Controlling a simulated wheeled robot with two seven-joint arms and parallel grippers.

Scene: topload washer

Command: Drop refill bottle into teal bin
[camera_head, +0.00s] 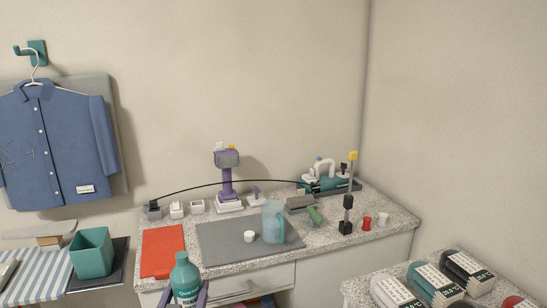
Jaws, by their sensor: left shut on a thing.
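The refill bottle (185,274) is teal with a rounded cap and pale lettering. It stands upright at the bottom of the head view, in front of the counter. My left gripper (187,297) is shut on it, with a dark finger on each side. The bottle's lower end is cut off by the picture edge. The teal bin (92,255) is an open square container to the left of the bottle and apart from it. Its floor is hidden from here. My right gripper is not in view.
The bin stands on a dark mat (115,275) beside a striped ironing surface (40,277). A red cloth-like sheet (163,250) and a grey mat (225,235) with a clear jug (273,222) lie on the speckled counter. Labelled packs (434,283) are at lower right.

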